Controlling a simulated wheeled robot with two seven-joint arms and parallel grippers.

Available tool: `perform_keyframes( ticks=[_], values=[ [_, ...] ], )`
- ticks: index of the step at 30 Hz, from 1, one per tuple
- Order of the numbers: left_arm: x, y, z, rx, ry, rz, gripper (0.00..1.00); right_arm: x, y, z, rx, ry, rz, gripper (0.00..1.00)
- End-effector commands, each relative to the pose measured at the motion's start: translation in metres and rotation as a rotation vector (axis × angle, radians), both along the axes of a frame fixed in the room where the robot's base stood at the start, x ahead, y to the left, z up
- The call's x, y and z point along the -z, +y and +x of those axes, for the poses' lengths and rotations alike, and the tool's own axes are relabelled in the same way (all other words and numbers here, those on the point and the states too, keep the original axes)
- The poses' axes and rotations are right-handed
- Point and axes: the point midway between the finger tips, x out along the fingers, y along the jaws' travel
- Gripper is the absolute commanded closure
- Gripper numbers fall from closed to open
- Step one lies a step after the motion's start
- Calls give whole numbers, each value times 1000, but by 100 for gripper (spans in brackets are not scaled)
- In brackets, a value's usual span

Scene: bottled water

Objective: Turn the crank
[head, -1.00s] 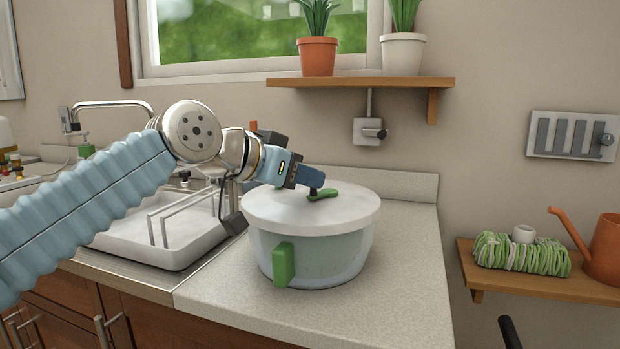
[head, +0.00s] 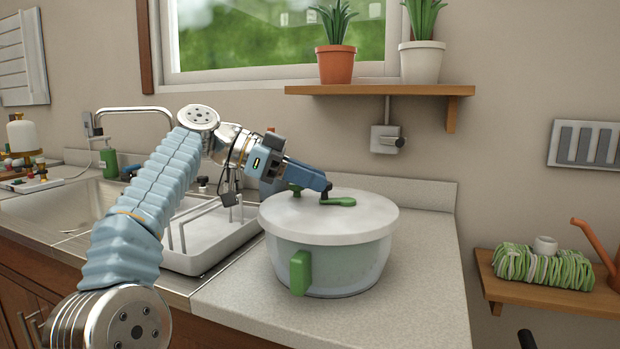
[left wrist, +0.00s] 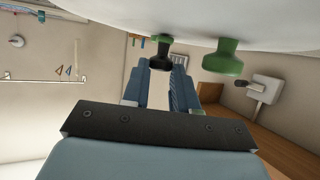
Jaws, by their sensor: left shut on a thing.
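A salad spinner with a clear bowl (head: 330,268) and a white lid (head: 352,227) stands on the counter. A green handle (head: 300,272) is on the bowl's front. The green crank arm (head: 340,202) lies on the lid, with a black knob that also shows in the left wrist view (left wrist: 160,57). My left gripper (head: 324,187) comes from the left over the lid and is shut on the black knob. A green button (head: 296,190) stands on the lid beside the fingers; it shows in the left wrist view (left wrist: 222,60). My right gripper is not seen.
A dish rack tray (head: 215,240) and a sink (head: 75,208) lie to the left. A shelf with potted plants (head: 385,90) hangs above the spinner. The counter (head: 425,265) right of the spinner is clear. A lower shelf (head: 545,292) holds a green-and-white coil.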

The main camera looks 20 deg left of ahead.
Motion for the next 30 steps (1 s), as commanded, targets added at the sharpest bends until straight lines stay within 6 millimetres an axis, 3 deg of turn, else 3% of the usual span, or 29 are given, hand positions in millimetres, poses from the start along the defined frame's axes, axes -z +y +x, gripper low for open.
perform_keyframes(
  ticks=[29,30],
  values=[
    [3,2,6,84,7,3,100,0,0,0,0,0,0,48],
    [3,1,6,84,7,3,69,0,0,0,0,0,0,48]
  ],
)
